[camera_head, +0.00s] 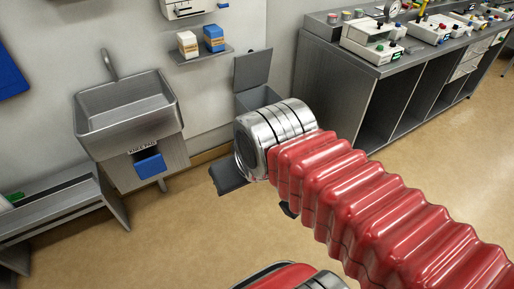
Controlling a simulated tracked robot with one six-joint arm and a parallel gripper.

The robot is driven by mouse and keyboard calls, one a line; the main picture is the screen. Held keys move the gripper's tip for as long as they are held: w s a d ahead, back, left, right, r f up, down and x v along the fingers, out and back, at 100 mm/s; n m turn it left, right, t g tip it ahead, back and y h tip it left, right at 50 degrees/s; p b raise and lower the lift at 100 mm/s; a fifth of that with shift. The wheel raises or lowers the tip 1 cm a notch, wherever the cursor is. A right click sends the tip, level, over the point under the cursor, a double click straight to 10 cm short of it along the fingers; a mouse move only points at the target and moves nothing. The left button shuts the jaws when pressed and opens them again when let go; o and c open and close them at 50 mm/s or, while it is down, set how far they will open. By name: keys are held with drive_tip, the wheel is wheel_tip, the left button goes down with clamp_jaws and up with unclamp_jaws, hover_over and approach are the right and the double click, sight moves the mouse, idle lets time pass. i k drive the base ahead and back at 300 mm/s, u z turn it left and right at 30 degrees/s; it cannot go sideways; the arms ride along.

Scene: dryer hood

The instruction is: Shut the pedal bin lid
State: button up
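The pedal bin (257,97) is a grey box against the back wall, right of the sink. Its grey lid (253,69) stands raised, nearly upright, at the back of the opening. The silver end of my arm hides the bin's front and lower part, so its pedal is not seen. My gripper (256,190) shows only as dark parts beyond and below the silver collar. It is nearer to the camera than the bin, and I see nothing held. Whether its fingers are open or shut is not clear.
A metal sink (125,105) with a blue-fronted box below it stands left of the bin. A small shelf (201,55) with two cartons hangs above. A grey workbench (365,80) with instruments stands right. A low metal bench (60,203) is at left. The tan floor (190,235) is open.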

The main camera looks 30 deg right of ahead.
sight(252, 69)
drive_tip(key=i, duration=1)
drive_tip(key=u, duration=0.25)
